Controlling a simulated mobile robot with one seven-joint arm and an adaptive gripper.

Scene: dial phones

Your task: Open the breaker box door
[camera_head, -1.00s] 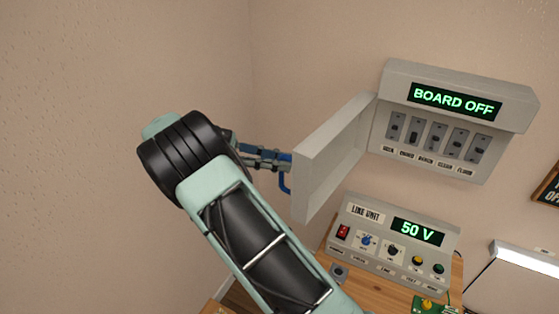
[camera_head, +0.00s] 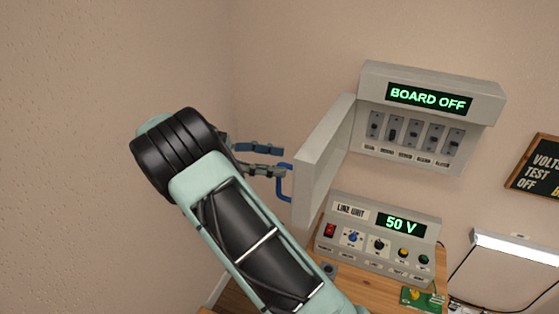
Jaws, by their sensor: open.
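The breaker box (camera_head: 479,86) hangs on the wall at the upper right, with a lit "BOARD OFF" display and a row of several switches showing. Its grey door (camera_head: 331,150) is hinged at the box's left side and stands swung wide open, out from the wall. A blue handle (camera_head: 282,184) is on the door's outer face. My gripper (camera_head: 282,161) is open, with its fingers to the left of the door near the handle. One finger lies above the other in the picture. I cannot tell whether a finger touches the handle.
The line unit (camera_head: 371,238), reading "50 V", stands on a wooden table (camera_head: 314,262) below the box. A lamp (camera_head: 514,250) and a dark sign (camera_head: 538,167) are at the right. Bare wall lies left of my arm.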

